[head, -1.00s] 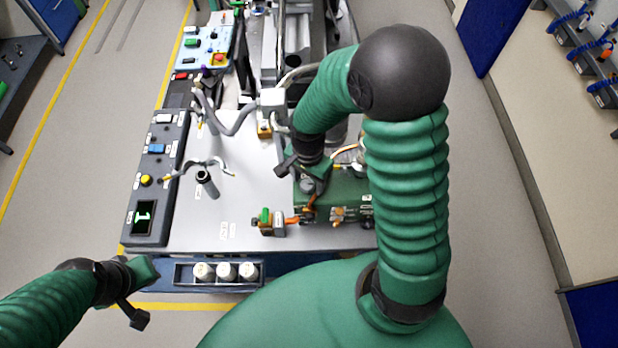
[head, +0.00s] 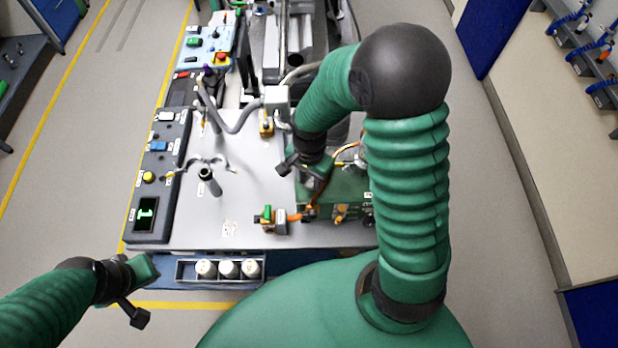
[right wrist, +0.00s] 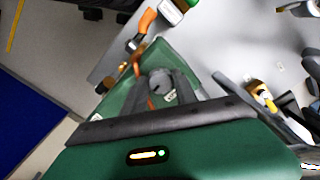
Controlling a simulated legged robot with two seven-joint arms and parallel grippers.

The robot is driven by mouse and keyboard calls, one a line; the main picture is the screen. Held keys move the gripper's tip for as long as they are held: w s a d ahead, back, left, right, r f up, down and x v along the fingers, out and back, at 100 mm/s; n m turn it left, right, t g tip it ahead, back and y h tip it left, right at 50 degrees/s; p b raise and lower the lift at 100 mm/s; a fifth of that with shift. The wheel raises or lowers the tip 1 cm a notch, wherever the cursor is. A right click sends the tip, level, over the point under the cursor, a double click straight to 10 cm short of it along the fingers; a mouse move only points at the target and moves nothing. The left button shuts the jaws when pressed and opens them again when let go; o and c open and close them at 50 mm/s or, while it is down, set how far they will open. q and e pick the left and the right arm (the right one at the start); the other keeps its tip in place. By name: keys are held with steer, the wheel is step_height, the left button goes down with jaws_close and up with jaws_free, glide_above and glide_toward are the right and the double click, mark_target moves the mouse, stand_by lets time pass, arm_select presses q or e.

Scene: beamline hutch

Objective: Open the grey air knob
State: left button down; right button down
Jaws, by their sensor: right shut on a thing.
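The grey knob (right wrist: 160,80) stands on the green box (head: 345,188), seen end-on in the right wrist view. My right gripper (right wrist: 166,76) is shut on this knob, one dark finger on each side of it. In the head view my right gripper (head: 316,180) is over the left part of the green box, and the arm and gripper hide the knob there. My left gripper (head: 148,268) is off the bench's front left corner, away from the box; its fingers do not show clearly.
An orange-handled valve (head: 294,217) and a small green-topped block (head: 267,219) sit at the bench front. A grey post with curved arms (head: 208,182) stands left of the box. A control panel (head: 152,205) lines the left edge. White-capped bottles (head: 228,269) sit in a front tray.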

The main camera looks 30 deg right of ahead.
steer(key=shift+w+d+r+n, duration=0.1)
steer(key=shift+n, duration=0.2)
steer(key=n+p, duration=0.1)
steer(key=n, duration=0.4)
steer(key=shift+r+n+p, duration=0.1)
steer(key=shift+n+p, duration=0.2)
steer(key=shift+p, duration=0.05)
steer(key=n+p, duration=0.2)
steer(key=n, duration=0.4)
steer(key=n+p, duration=0.2)
steer(key=n, duration=0.4)
steer(key=shift+w+d+n, duration=0.1)
steer(key=shift+n, duration=0.2)
steer(key=shift+n+p, duration=1.1)
steer(key=shift+n, duration=1.4)
steer(key=c, duration=1.2)
jaws_free()
steer(key=shift+o, duration=1.2)
steer(key=shift+f, duration=0.25)
